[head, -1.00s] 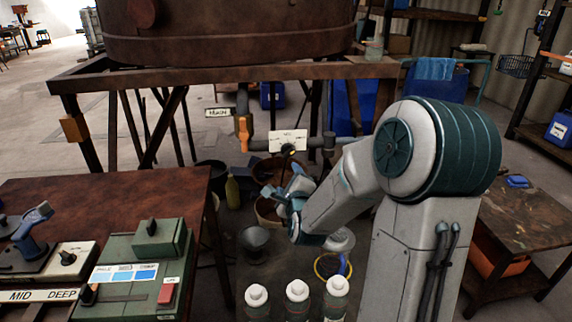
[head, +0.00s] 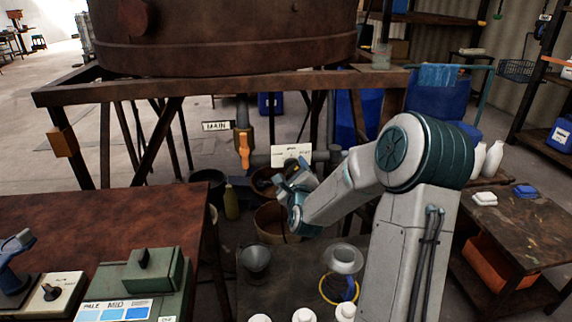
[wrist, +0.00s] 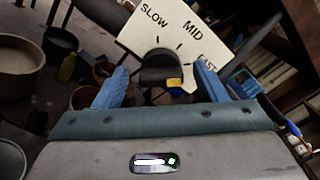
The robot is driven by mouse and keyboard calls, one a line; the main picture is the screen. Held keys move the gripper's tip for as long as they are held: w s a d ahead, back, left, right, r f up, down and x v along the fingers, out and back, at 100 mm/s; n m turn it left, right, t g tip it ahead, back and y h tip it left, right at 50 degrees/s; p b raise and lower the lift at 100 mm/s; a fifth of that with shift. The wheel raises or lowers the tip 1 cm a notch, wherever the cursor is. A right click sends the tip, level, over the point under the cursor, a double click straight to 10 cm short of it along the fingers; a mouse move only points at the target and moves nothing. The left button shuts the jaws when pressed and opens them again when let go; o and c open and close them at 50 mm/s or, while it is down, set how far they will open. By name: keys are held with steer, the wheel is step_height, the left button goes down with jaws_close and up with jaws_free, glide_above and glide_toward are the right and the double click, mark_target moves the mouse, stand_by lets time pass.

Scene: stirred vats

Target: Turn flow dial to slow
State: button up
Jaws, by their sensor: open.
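The flow dial is a dark knob (wrist: 158,66) on a white plate (wrist: 172,28) marked SLOW, MID and FAST in the wrist view. A small yellow patch shows at the knob's lower right; I cannot tell which mark the knob points to. In the head view the plate (head: 291,151) is on the pipe below the vat, with the knob mostly hidden by my gripper. My gripper (wrist: 162,70) is open, its blue fingers appearing on either side of the knob. I cannot tell whether they touch it. It also shows in the head view (head: 292,179), just below the plate.
An orange valve handle (head: 244,152) hangs left of the plate, by a MAIN sign (head: 216,126). The vat's rusty frame (head: 220,82) crosses above. Buckets stand below, including a brown tub (head: 272,222). A table with a green control box (head: 150,272) is at the left.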

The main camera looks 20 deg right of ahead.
steer(key=shift+w+d, duration=0.2)
steer(key=shift+w, duration=0.35)
steer(key=c, duration=1)
